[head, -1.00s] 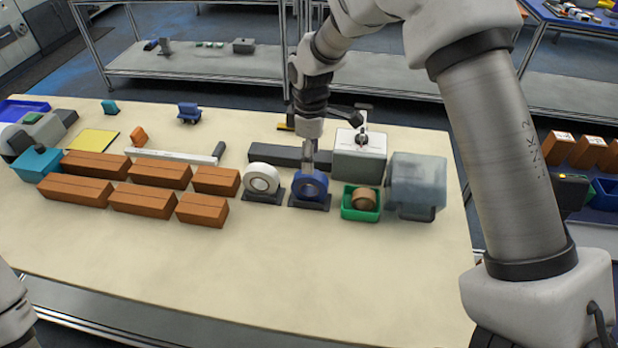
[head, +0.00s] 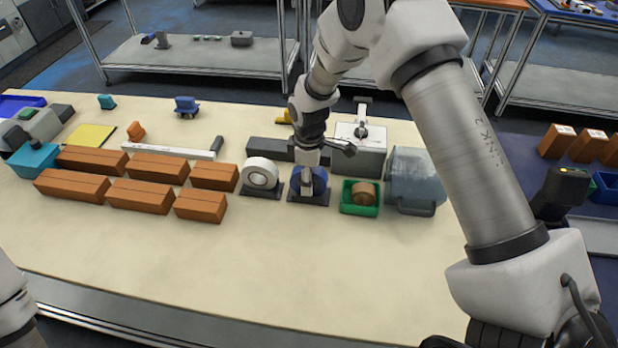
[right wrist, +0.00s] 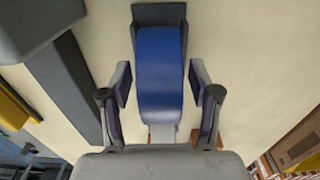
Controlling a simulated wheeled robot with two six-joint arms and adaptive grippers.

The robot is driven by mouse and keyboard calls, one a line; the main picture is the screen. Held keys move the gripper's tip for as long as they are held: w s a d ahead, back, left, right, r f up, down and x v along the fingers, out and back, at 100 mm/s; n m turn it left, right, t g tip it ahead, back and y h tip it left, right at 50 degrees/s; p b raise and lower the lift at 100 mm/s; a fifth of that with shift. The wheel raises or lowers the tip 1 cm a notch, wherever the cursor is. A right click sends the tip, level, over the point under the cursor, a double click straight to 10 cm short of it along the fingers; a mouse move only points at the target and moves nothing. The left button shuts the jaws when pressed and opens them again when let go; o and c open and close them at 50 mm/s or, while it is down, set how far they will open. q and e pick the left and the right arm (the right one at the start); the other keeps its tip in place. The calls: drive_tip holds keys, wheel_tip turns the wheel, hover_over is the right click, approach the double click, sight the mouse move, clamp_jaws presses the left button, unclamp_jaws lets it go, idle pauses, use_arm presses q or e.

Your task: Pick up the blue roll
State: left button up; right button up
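The blue roll (head: 320,181) stands upright on a dark holder (head: 322,197) between the white roll and the green bin. My right gripper (head: 307,184) is down at the roll and hides part of it in the head view. In the right wrist view the blue roll (right wrist: 159,72) lies between the two fingers of my right gripper (right wrist: 160,88). The fingers are apart, with a visible gap on each side of the roll. My left gripper is out of view.
A white roll (head: 260,175) stands close on the left. A green bin (head: 360,208) with a brown roll (head: 364,193) is close on the right, beside a translucent grey-blue container (head: 415,180). A dark grey bar (head: 268,150) lies behind. The table front (head: 260,265) is clear.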

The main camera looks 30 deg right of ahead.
drive_tip(key=shift+s, duration=0.1)
clamp_jaws()
drive_tip(key=shift+r, duration=0.15)
drive_tip(key=shift+r+b, duration=0.25)
drive_tip(key=shift+b, duration=0.05)
drive_tip(key=r, duration=0.1)
drive_tip(key=r+b, duration=0.1)
drive_tip(key=shift+s+a+r, duration=0.1)
drive_tip(key=shift+a+r, duration=0.1)
drive_tip(key=shift+r, duration=0.15)
drive_tip(key=s+a+r+b, duration=0.1)
drive_tip(key=s+a+b, duration=0.3)
drive_tip(key=s+a, duration=0.5)
drive_tip(key=s, duration=0.3)
drive_tip(key=shift+s+a+r, duration=0.15)
drive_tip(key=shift+s+r, duration=0.1)
drive_tip(key=shift+r, duration=0.05)
